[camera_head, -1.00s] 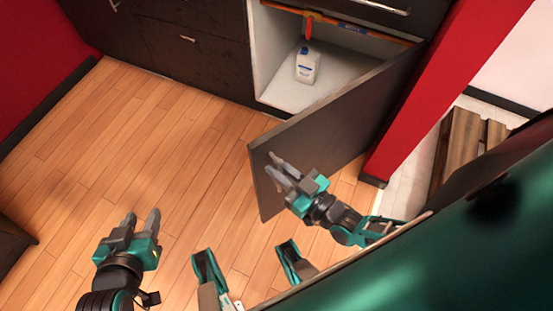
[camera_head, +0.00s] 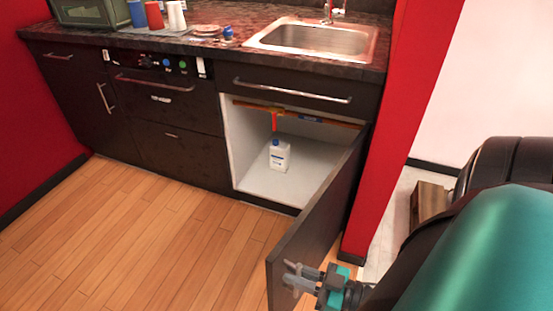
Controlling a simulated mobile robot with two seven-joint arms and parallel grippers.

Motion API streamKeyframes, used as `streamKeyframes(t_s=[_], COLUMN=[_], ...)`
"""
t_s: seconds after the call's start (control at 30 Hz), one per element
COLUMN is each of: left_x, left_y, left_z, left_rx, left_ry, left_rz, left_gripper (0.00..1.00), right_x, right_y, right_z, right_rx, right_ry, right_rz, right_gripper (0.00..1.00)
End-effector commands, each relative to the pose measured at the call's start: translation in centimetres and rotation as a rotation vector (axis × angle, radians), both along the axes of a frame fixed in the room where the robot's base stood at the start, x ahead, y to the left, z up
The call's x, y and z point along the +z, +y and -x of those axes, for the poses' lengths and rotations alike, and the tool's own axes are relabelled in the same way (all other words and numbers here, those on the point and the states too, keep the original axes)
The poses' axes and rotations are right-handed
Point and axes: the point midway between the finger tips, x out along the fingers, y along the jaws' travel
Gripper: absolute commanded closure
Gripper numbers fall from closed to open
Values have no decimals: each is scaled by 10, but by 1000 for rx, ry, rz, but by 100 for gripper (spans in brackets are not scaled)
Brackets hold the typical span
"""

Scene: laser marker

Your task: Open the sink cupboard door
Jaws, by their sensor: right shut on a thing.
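The sink cupboard door (camera_head: 318,214) stands wide open, swung out toward me on its right side, below the sink (camera_head: 315,38). The cupboard's white inside (camera_head: 255,178) shows, with a white bottle with a blue cap (camera_head: 279,157) standing on its floor. My right gripper (camera_head: 292,275) is at the free edge of the door, low in the picture, shut on the door. My left gripper is outside the picture.
A drawer with a bar handle (camera_head: 292,90) sits above the cupboard opening. The counter (camera_head: 215,46) holds cups and small items. A red wall (camera_head: 385,130) stands close on the right. The wooden floor (camera_head: 130,240) on the left is clear.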

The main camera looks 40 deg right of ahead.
Motion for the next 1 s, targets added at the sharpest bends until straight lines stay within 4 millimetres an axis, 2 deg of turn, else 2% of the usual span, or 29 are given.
streamKeyframes(t_s=[0.03, 0.1, 0.5, 1.0], left_x=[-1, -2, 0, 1], left_y=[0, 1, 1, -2], left_z=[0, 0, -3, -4], left_rx=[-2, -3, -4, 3], left_ry=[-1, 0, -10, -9], left_rz=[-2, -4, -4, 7], left_gripper=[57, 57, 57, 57], right_x=[-4, -4, -3, -1], right_y=[-8, -12, -22, -23], right_z=[6, 14, 45, 51], right_rx=[5, 20, 82, 97], right_ry=[11, 11, 13, 12], right_rz=[16, 17, 14, 8], right_gripper=[100, 100, 100, 100])
